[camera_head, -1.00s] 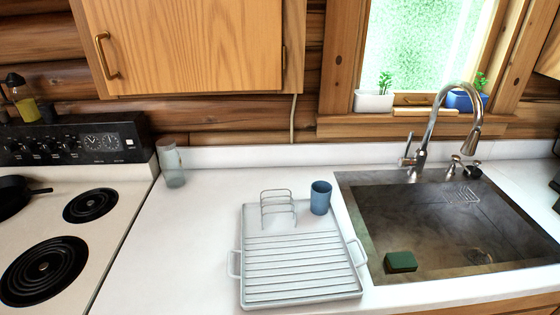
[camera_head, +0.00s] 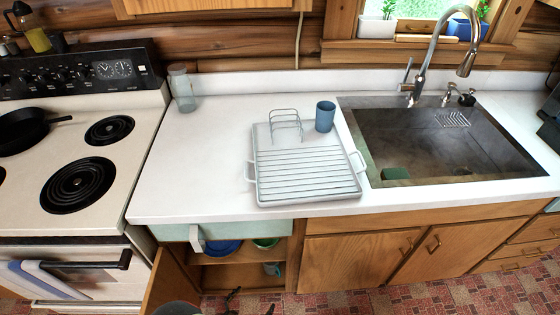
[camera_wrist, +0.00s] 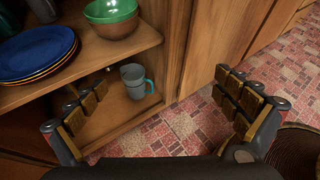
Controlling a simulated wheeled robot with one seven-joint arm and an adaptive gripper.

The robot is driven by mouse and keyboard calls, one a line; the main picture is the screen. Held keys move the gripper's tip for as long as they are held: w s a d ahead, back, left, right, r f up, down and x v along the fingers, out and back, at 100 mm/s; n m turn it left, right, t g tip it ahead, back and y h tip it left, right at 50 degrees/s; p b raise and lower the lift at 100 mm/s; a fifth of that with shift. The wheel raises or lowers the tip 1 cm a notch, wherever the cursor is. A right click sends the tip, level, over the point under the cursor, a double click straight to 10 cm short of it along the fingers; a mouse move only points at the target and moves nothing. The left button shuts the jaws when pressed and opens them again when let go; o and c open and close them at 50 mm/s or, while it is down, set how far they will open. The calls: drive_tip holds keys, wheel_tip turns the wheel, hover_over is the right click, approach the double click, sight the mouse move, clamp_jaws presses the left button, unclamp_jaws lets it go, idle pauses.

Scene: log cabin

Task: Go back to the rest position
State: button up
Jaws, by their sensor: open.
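My gripper (camera_wrist: 160,82) is open and empty in the wrist view, its two padded fingers spread wide in front of an open lower cabinet. Beyond them, grey-blue mugs (camera_wrist: 134,80) sit on the cabinet's bottom board, apart from the fingers. In the head view, only small dark parts of my arm and gripper show at the bottom edge, near the open cabinet.
The cabinet's upper shelf (camera_wrist: 100,62) holds blue plates (camera_wrist: 36,52) and a green bowl (camera_wrist: 110,12). The cabinet door (camera_head: 172,282) stands open at left. Above is a white counter (camera_head: 205,150) with a dish rack (camera_head: 305,180), blue cup (camera_head: 325,116) and sink (camera_head: 440,140).

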drive_tip(key=s+d+r+m+g+y+p, duration=0.15)
drive_tip(key=d+r+m+g, duration=0.25)
drive_tip(key=r+m, duration=0.55)
drive_tip(key=s+d+r+m+g, duration=0.2)
drive_tip(key=d+r+m+g, duration=0.2)
drive_tip(key=r, duration=1.1)
drive_tip(key=s+d+r+m+g+y+p, duration=0.1)
drive_tip(key=d+r+m+g, duration=0.3)
drive_tip(key=r+m, duration=0.55)
drive_tip(key=d+r+m+t+y, duration=0.1)
drive_tip(key=d+r+m+t, duration=0.1)
drive_tip(key=d+r, duration=0.3)
drive_tip(key=s+d+r+m+t+y+p, duration=0.1)
drive_tip(key=d+r, duration=0.5)
drive_tip(key=r, duration=0.7)
drive_tip(key=d+r+m+t+y+p, duration=0.1)
drive_tip(key=d+r+m+t+y, duration=0.1)
drive_tip(key=r, duration=0.7)
drive_tip(key=d+m+t, duration=0.1)
drive_tip(key=d+m, duration=0.1)
drive_tip(key=d, duration=0.1)
drive_tip(key=shift+s+d, duration=0.15)
drive_tip(key=shift+s, duration=0.15)
drive_tip(key=shift+c, duration=0.3)
